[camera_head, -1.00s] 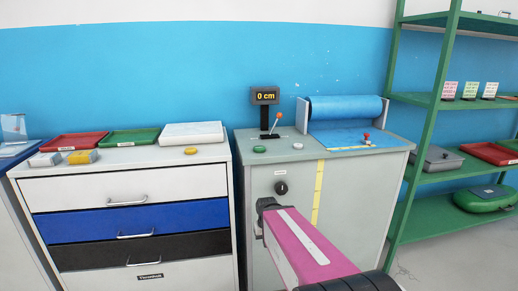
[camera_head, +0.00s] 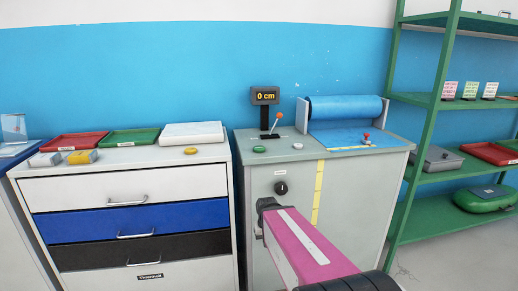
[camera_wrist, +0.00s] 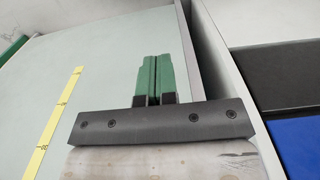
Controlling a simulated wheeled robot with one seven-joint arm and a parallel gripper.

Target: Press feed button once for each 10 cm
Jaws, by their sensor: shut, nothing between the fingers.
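The machine cabinet (camera_head: 350,200) has a green button (camera_head: 259,149) on its top near the left front. A paler button (camera_head: 297,146) sits to its right. A small display (camera_head: 265,96) reads 0 cm. A lever with an orange knob (camera_head: 278,117) stands beside the display's post. A blue sheet roll (camera_head: 345,108) lies at the back right, its sheet spread on the top. My gripper (camera_head: 262,204) is in front of the cabinet, below the top and apart from the buttons. In the wrist view its green-padded fingers (camera_wrist: 153,78) are together and empty.
A dark knob (camera_head: 281,188) is on the cabinet front, just above my gripper. A yellow scale strip (camera_head: 318,190) runs down the front. A drawer unit (camera_head: 130,180) with trays stands left. A green shelf rack (camera_head: 425,130) stands right. A red-knobbed piece (camera_head: 367,137) sits by the sheet.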

